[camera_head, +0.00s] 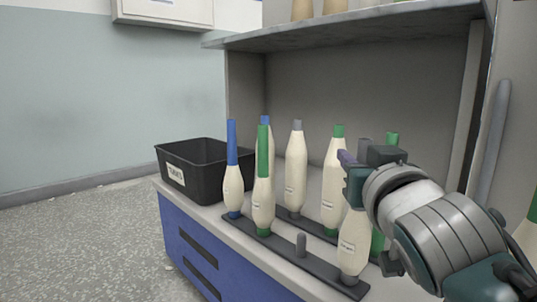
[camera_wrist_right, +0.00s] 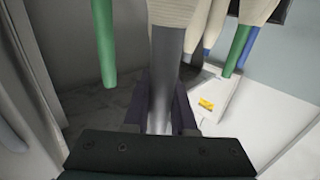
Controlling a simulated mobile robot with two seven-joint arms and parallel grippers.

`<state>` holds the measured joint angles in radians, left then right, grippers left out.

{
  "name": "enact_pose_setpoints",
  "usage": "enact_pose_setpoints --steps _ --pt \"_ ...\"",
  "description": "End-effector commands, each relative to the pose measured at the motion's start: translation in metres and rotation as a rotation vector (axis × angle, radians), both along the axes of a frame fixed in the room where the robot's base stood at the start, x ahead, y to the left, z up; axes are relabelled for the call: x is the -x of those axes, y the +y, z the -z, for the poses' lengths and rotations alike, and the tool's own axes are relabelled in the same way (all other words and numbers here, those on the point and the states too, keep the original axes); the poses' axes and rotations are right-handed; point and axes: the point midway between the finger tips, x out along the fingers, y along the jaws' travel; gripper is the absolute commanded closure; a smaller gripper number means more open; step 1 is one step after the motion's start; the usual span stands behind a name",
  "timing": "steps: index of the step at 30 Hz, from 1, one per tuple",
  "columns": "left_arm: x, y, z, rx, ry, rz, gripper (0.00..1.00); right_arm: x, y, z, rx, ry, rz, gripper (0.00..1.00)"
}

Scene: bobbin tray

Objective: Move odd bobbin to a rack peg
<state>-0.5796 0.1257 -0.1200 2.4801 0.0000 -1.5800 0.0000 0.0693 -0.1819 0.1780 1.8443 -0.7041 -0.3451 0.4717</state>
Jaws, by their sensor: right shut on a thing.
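My right gripper (camera_head: 354,172) is shut around the upper tube of a cream bobbin (camera_head: 353,246). The wrist view shows the bobbin's grey tube (camera_wrist_right: 167,70) between the dark fingers (camera_wrist_right: 160,108). The held bobbin is upright at the near right end of the front dark rack (camera_head: 282,249); whether its foot is seated on a peg cannot be told. A bare grey peg (camera_head: 300,243) stands just left of it. The front rack also holds a blue-tubed bobbin (camera_head: 233,190) and a green-tubed bobbin (camera_head: 263,203). My left gripper is out of view.
Behind stand another blue-tubed bobbin (camera_head: 265,125), a grey-tubed bobbin (camera_head: 296,180) and a green-topped bobbin (camera_head: 334,190), with more green partly hidden by my arm. A black labelled bin (camera_head: 207,187) is at left. A shelf (camera_head: 350,25) overhangs the back.

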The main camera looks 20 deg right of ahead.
Motion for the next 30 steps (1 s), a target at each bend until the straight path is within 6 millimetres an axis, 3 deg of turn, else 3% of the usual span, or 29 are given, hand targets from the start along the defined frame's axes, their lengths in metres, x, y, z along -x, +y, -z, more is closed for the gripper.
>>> enact_pose_setpoints --steps 8,9,12,20,30 --pt "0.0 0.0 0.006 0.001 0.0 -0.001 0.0 0.0 0.0 0.006 0.0 -0.001 0.0 1.0" --pt "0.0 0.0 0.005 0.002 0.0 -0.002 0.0 0.0 0.0 0.005 0.0 -0.001 0.0 0.71" --pt "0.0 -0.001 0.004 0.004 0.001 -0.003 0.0 0.0 0.0 0.005 0.0 0.0 0.0 0.63" --pt "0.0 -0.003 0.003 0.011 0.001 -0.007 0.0 0.002 0.001 0.005 -0.001 0.001 0.0 0.63" --pt "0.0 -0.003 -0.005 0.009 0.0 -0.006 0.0 0.028 0.012 0.005 -0.002 0.002 0.001 0.63"
